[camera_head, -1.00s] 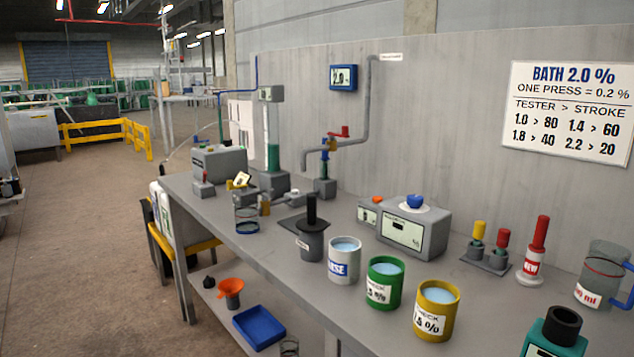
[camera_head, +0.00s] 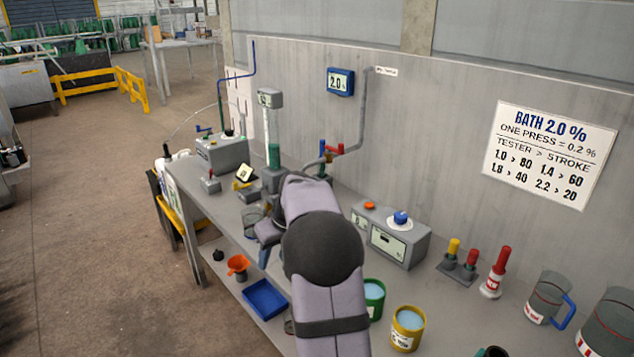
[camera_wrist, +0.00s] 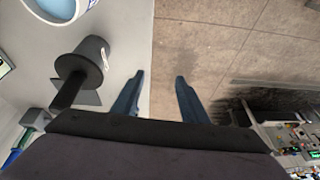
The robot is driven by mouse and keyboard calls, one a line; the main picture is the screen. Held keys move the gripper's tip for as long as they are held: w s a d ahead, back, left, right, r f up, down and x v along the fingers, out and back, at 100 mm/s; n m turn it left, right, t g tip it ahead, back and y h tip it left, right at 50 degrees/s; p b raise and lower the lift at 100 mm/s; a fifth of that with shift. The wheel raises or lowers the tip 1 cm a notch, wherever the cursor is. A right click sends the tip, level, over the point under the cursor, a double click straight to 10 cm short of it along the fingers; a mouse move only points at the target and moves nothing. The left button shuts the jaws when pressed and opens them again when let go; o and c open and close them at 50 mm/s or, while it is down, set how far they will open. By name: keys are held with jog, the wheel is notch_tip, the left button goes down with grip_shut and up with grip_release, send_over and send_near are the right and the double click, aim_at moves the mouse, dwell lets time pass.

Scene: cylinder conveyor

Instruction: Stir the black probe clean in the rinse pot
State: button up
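The black probe (camera_wrist: 69,91) stands in its dark grey holder (camera_wrist: 95,54), to the left of my gripper in the wrist view. My gripper (camera_wrist: 159,76) is open, with nothing between its two blue-grey fingers; it is apart from the probe. The rinse pot (camera_wrist: 58,8), pale with bluish liquid, is partly cut off at the top left of the wrist view. In the head view, my arm hides the probe, its holder and the rinse pot.
A green pot (camera_head: 375,299) and a yellow pot (camera_head: 407,329) stand right of my arm. A grey instrument (camera_head: 391,242) stands behind them.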

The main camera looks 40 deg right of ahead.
jog(key=w+d+r+t+p, duration=0.1)
jog(key=w+d+r+p, duration=0.1)
jog(key=d+r+p, duration=0.65)
jog(key=shift+n+g+h, duration=0.3)
jog(key=shift+g, duration=0.1)
jog(key=shift+d+f+p, duration=0.35)
jog(key=shift+d+f, duration=0.5)
jog(key=shift+f, duration=0.25)
jog(key=shift+d+f+p, duration=0.35)
jog(key=shift+d+f, duration=0.45)
jog(key=shift+f, duration=0.25)
jog(key=shift+d+f+p, duration=0.35)
jog(key=shift+d+f, duration=0.5)
jog(key=shift+f, duration=0.25)
grip_shut()
